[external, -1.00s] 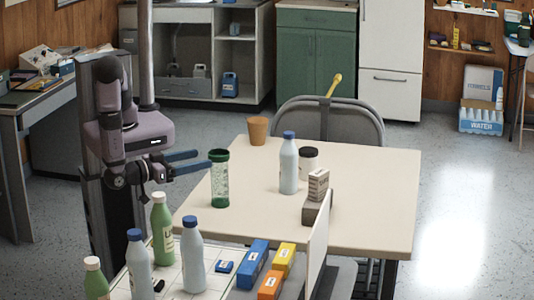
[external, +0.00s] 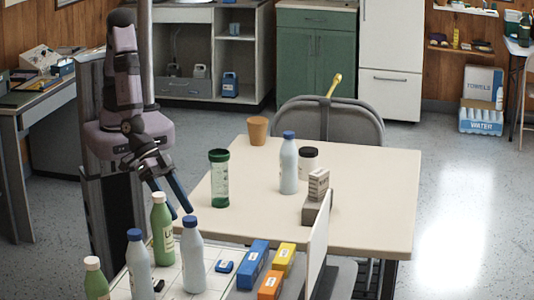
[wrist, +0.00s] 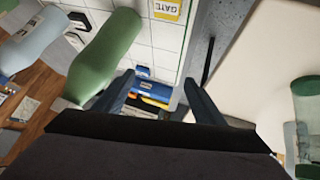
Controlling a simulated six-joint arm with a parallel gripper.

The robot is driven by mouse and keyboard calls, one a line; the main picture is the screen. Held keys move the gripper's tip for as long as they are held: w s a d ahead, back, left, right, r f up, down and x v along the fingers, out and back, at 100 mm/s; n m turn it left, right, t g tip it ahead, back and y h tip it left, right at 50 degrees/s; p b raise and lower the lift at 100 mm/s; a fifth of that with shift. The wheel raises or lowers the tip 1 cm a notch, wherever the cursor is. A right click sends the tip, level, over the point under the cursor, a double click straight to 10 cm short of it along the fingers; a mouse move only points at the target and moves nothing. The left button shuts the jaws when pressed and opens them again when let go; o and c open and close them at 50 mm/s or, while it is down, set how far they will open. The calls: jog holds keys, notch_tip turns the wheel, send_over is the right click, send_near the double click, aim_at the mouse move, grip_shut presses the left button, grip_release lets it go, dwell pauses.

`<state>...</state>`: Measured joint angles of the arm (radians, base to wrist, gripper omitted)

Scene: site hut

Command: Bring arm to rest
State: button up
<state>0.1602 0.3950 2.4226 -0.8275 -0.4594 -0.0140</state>
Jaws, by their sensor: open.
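My gripper (external: 181,212) hangs at the left of the table, fingers pointing down and to the right, open and empty. In the external view its tips are close to a green bottle (external: 162,232) and a pale blue-capped bottle (external: 192,258) on the near white gridded surface; I cannot tell whether they touch. In the wrist view the two fingers (wrist: 160,92) are spread, with the green bottle (wrist: 104,55) beside the left finger. No object is between the fingertips.
The table (external: 385,225) holds a green-lidded shaker (external: 219,180), a blue-capped bottle (external: 289,165), a black-lidded jar (external: 309,158), a brown cup (external: 258,130) and a small box (external: 318,184). Blue boxes (external: 253,265) and yellow boxes (external: 284,260) lie on the gridded surface beside an upright panel (external: 318,247).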

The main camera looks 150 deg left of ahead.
jog(key=s+r+m+g+h+p, duration=0.1)
jog(key=s+r+m+g, duration=0.1)
jog(key=s, duration=0.5)
jog(key=s+d+r+m+g+h+p, duration=0.1)
jog(key=s+r+m+g, duration=0.2)
jog(key=s, duration=0.4)
jog(key=s+r+m+g+h+p, duration=0.1)
jog(key=s+r+m+g, duration=0.1)
jog(key=s, duration=0.4)
jog(key=shift+s+d+r+m+g, duration=0.2)
jog(key=shift+s+r+m+g, duration=0.15)
jog(key=shift+m, duration=0.35)
